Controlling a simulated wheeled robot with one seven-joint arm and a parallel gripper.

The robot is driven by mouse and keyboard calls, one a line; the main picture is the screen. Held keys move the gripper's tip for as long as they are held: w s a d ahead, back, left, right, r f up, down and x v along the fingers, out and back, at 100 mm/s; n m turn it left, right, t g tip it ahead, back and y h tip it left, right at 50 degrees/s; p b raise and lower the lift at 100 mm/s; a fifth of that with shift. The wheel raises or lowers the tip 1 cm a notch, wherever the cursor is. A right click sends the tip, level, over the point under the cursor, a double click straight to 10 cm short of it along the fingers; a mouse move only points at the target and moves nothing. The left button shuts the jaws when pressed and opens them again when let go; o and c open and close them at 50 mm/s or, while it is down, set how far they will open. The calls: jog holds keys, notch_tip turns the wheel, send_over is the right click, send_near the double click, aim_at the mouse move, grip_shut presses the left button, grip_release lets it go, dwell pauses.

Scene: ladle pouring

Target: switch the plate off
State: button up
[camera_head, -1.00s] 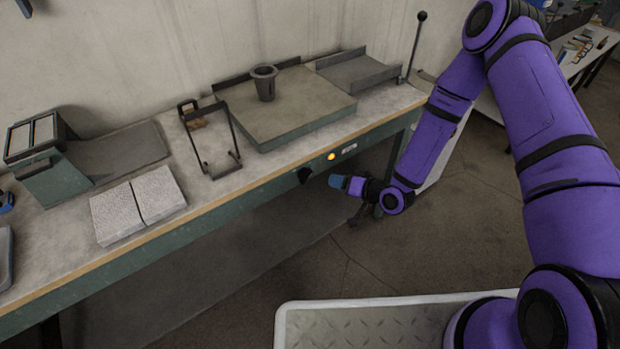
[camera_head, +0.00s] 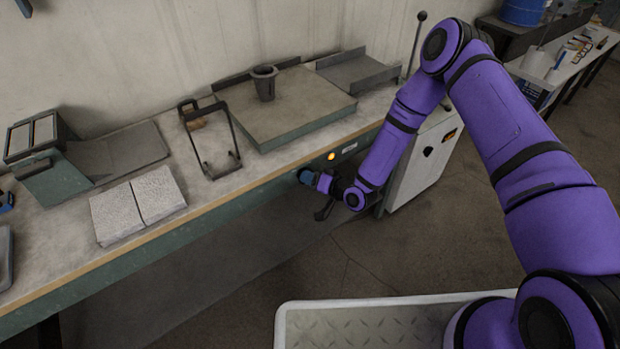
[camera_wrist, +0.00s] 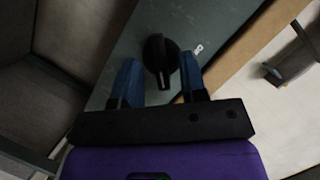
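The thick grey plate (camera_head: 315,105) sits on the workbench with a dark crucible (camera_head: 264,83) standing on it. On the bench's green front panel, an amber lamp (camera_head: 331,156) is lit beside a small white label (camera_head: 349,148). A black knob (camera_wrist: 157,47) shows in the wrist view, with a small white mark on the panel beside it. My gripper (camera_head: 306,176) is at the front panel, left of the lamp, and covers the knob in the head view. In the wrist view my gripper (camera_wrist: 158,64) is open, its blue fingers on either side of the knob, with visible gaps.
A black wire frame (camera_head: 211,142) stands left of the plate. Two pale blocks (camera_head: 137,206) lie on the workbench (camera_head: 190,215). A pale cabinet (camera_head: 421,165) stands right of my forearm. The floor in front of the bench is clear.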

jog(key=shift+w+a+f, duration=0.1)
jog(key=shift+w+a, duration=0.1)
jog(key=shift+a, duration=0.1)
grip_shut()
jog(key=shift+n, duration=0.3)
jog(key=n+t+h, duration=0.1)
jog(key=n+h, duration=0.1)
jog(key=n, duration=0.2)
jog(key=n+t+h, duration=0.2)
jog(key=n, duration=0.1)
jog(key=a+n+t+h, duration=0.1)
jog(key=n+h, duration=0.1)
jog(key=n, duration=0.2)
jog(key=shift+s+n+h, duration=0.2)
jog(key=shift+n+h, duration=0.1)
jog(key=shift+h, duration=0.1)
dwell(0.4)
jog(key=shift+t, duration=0.3)
